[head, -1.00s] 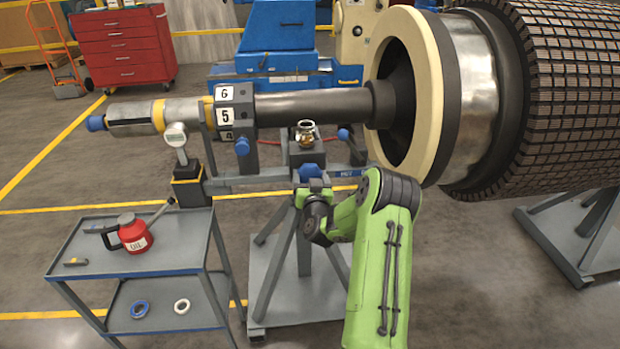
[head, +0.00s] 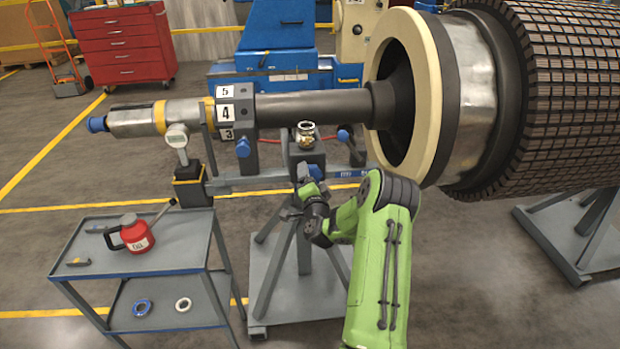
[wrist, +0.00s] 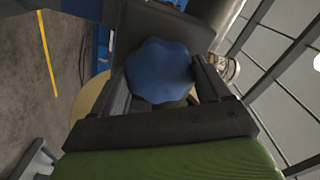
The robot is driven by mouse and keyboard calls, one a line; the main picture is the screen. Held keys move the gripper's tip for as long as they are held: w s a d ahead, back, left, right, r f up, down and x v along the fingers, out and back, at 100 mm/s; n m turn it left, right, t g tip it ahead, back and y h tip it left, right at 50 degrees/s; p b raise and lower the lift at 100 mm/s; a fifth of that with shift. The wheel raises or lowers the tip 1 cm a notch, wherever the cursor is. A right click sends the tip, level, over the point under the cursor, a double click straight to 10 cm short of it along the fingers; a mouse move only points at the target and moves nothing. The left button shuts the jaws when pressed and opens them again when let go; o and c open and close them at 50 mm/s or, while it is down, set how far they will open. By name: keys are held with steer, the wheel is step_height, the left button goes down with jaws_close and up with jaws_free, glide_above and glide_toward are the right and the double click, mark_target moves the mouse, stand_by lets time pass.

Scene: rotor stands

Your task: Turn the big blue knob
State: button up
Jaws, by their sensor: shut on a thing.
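The big blue knob (head: 316,172) is on the front of the grey stand block below the dark shaft. In the head view my gripper covers most of it. In the wrist view the lobed blue knob (wrist: 158,68) sits between the two dark fingers of my gripper (wrist: 162,82), one on each side. My gripper (head: 309,183) is shut on the knob and looks tilted in the head view. The shaft's number collar (head: 226,114) shows 4 facing front, with 5 above and 3 below.
A brass-coloured fitting (head: 306,135) stands on the block just above the knob. A smaller blue knob (head: 243,148) is on the shaft support at left. A cart (head: 190,245) with a red can (head: 132,236) stands at lower left. The large rotor (head: 570,90) fills the right.

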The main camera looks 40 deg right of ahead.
steer(key=shift+d+r+m, duration=0.1)
steer(key=shift+m, duration=1.5)
steer(key=shift+p, duration=0.3)
steer(key=o, duration=1)
steer(key=shift+s, duration=0.1)
